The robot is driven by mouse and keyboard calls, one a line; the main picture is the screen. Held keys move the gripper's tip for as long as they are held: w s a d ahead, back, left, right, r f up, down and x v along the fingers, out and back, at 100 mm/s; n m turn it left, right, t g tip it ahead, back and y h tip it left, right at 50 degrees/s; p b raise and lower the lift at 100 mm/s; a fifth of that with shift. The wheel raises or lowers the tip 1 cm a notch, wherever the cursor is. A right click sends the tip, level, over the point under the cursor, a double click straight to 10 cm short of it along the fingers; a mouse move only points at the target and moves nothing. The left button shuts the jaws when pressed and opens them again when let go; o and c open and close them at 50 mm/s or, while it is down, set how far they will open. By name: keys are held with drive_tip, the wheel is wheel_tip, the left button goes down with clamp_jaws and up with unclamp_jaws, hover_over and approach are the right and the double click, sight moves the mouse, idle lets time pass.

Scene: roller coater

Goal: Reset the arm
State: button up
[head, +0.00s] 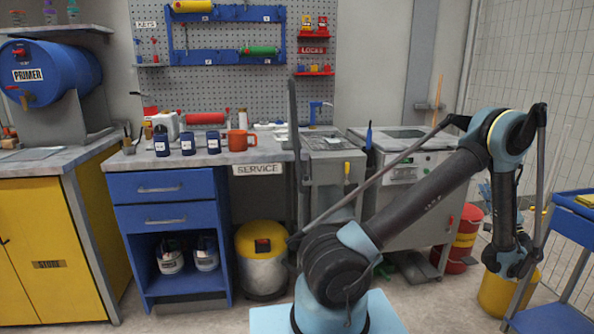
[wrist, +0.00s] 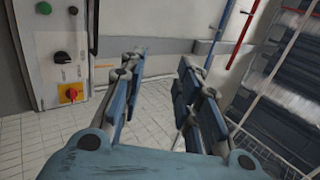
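My gripper (wrist: 158,72) shows in the wrist view with its two blue-grey fingers spread apart. Nothing is between them; only floor and wall show through the gap. In the head view my arm (head: 425,200) rises from its base at bottom centre to a high bend at the right. From there it hangs down beside the blue cart. The fingers cannot be made out clearly in the head view.
A blue cart (head: 570,218) and a yellow bucket (head: 495,297) are close to the hanging arm. The workbench (head: 215,160) holds an orange mug (head: 239,140) and dark blue cans. A control panel (wrist: 55,50) and dark rack (wrist: 285,100) flank the gripper.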

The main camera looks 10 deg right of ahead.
drive_tip(key=w+a+r+n+g+y, duration=0.2)
drive_tip(key=w+a+r+g+y, duration=0.1)
drive_tip(key=w+a, duration=0.65)
drive_tip(key=w+a+r+n+g+y, duration=0.1)
drive_tip(key=w+a+r+g+y, duration=0.4)
drive_tip(key=w, duration=0.7)
drive_tip(key=w+a+n+g, duration=0.2)
drive_tip(key=w+a+g, duration=0.1)
drive_tip(key=a, duration=1.1)
drive_tip(key=w+a+n+g, duration=0.2)
drive_tip(key=w+a+g, duration=0.1)
drive_tip(key=a, duration=1.1)
drive_tip(key=s+a+f+n+g+h, duration=0.1)
drive_tip(key=s+a+f+n+g, duration=0.1)
drive_tip(key=s+a, duration=0.35)
drive_tip(key=s+a+f+n+g, duration=0.1)
drive_tip(key=s+a+f+g, duration=0.15)
drive_tip(key=a, duration=0.65)
drive_tip(key=s+a+f+n+g+h, duration=0.1)
drive_tip(key=s+a+n+g, duration=0.1)
drive_tip(key=s+a, duration=0.45)
drive_tip(key=s+a+f+n+g+h, duration=0.1)
drive_tip(key=s+f+n+h, duration=0.2)
drive_tip(key=s, duration=0.6)
drive_tip(key=s+a+f+n+g+h, duration=0.2)
drive_tip(key=s+f+h, duration=0.1)
drive_tip(key=s+f, duration=0.4)
drive_tip(key=shift+s+a+f+n, duration=0.25)
drive_tip(key=shift+s+n, duration=0.15)
drive_tip(key=shift+s, duration=0.6)
